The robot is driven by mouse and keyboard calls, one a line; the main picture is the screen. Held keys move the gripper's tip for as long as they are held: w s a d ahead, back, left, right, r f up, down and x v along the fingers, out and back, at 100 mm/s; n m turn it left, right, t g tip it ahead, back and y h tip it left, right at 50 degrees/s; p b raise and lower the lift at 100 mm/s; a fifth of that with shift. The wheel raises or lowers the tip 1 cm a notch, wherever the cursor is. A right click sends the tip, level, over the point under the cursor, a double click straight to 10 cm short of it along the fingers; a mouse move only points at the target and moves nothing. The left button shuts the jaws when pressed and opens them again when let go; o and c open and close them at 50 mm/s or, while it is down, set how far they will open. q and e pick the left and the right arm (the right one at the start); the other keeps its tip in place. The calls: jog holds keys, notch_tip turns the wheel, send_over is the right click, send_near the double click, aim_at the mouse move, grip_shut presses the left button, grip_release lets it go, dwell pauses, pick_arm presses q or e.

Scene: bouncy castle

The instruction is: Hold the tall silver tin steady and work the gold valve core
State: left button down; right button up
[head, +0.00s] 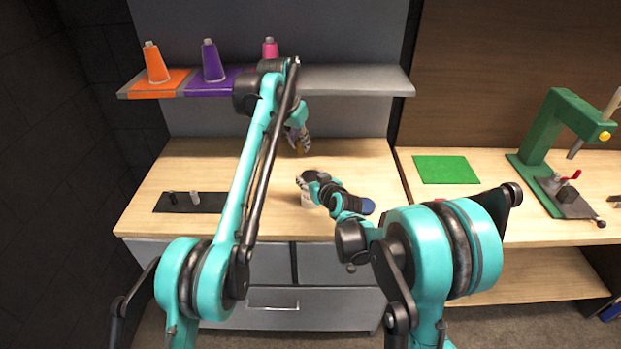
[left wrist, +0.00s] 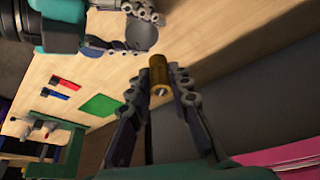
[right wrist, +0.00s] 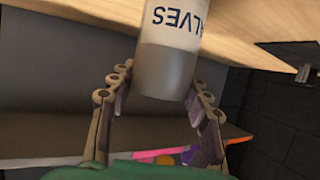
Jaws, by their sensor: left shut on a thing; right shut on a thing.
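The tall silver tin (right wrist: 165,70) carries a white label with dark blue letters, partly readable as "ALVES". It stands on the wooden bench in the head view (head: 308,200), mostly hidden by my right gripper (head: 306,184). That gripper's fingers (right wrist: 160,100) are shut on the tin from both sides. Its round grey top shows in the left wrist view (left wrist: 141,37). My left gripper (left wrist: 158,98) is shut on the gold valve core (left wrist: 159,72), a small cylinder with a pale tip. In the head view, my left gripper (head: 299,140) is above and behind the tin, apart from it.
A dark mat (head: 218,204) with two small cylinders lies on the bench's left. A shelf (head: 350,79) holds orange, purple and pink cones. A green pad (head: 446,169) and a green press (head: 543,140) are on the right bench.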

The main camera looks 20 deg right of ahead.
pick_arm(q)
jog(key=shift+s+d+f, duration=0.1)
jog(key=shift+d+f, duration=0.1)
jog(key=shift+f, duration=0.65)
jog(key=shift+s+d+f, duration=0.15)
jog(key=shift+f, duration=0.7)
jog(key=shift+s+d+f, duration=0.1)
jog(key=shift+d+f, duration=0.1)
jog(key=shift+f, duration=0.65)
jog(key=c, duration=1.3)
grip_release()
jog(key=shift+r, duration=0.1)
jog(key=v, duration=1.1)
jog(key=shift+s+a+r, duration=0.1)
jog(key=shift+a+r, duration=0.15)
jog(key=shift+r, duration=0.1)
